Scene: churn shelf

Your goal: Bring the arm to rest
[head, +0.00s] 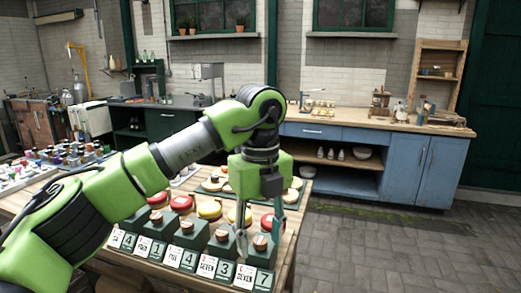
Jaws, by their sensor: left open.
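My left arm comes in from the left and bends down over a wooden table. My left gripper (258,228) points down above the table's right part, its fingers apart with nothing seen between them. It hangs in front of the row of dark green blocks (187,236) with round wooden knobs. Whether a fingertip touches a block, I cannot tell. My right gripper is not in view.
Number and word cards (207,266) line the front of the table (288,245). Red and yellow round pieces (210,209) stand behind the blocks. Small bottles crowd a surface (60,158) at left. A blue cabinet (420,168) stands behind; paved floor (400,240) at right is clear.

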